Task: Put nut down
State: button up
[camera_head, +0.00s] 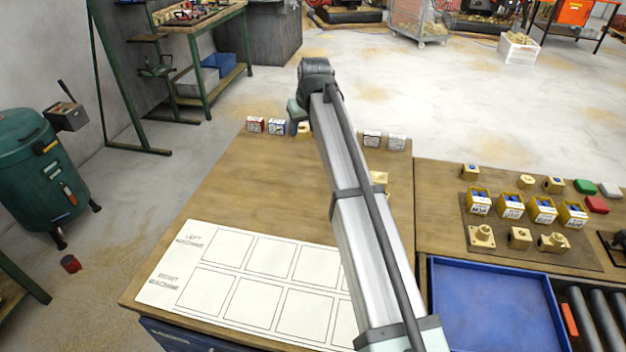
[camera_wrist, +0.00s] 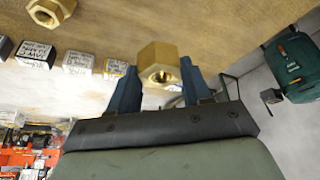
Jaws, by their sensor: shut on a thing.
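A hexagonal brass nut (camera_wrist: 159,60) with a round hole sits between the two blue fingers of my gripper (camera_wrist: 159,70) in the wrist view. The fingers are shut on its sides. In the head view my gripper (camera_head: 297,118) is at the far left part of the wooden table (camera_head: 225,185), and only a sliver of the held nut (camera_head: 304,129) shows beside it. I cannot tell whether the nut touches the table. A second brass nut (camera_wrist: 50,10) lies on the table in the wrist view; in the head view a brass piece (camera_head: 379,178) is partly hidden behind my arm.
Small labelled boxes stand left (camera_head: 266,125) and right (camera_head: 384,140) of my arm near the far edge. A white sheet with squares (camera_head: 190,262) covers the near table. A blue tray (camera_head: 490,305) and several brass parts (camera_head: 520,237) are at right. Bare wood lies left of my arm.

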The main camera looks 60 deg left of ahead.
jog(key=s+d, duration=0.2)
jog(key=d, duration=0.9)
jog(key=shift+m, duration=0.6)
jog(key=shift+d+f, duration=0.2)
jog(key=shift+f, duration=5.3)
jog(key=shift+f, duration=0.1)
jog(key=o, duration=1.4)
jog(key=v, duration=1.2)
jog(key=shift+s+a+r, duration=0.15)
jog(key=shift+a+r, duration=0.05)
jog(key=shift+r, duration=0.05)
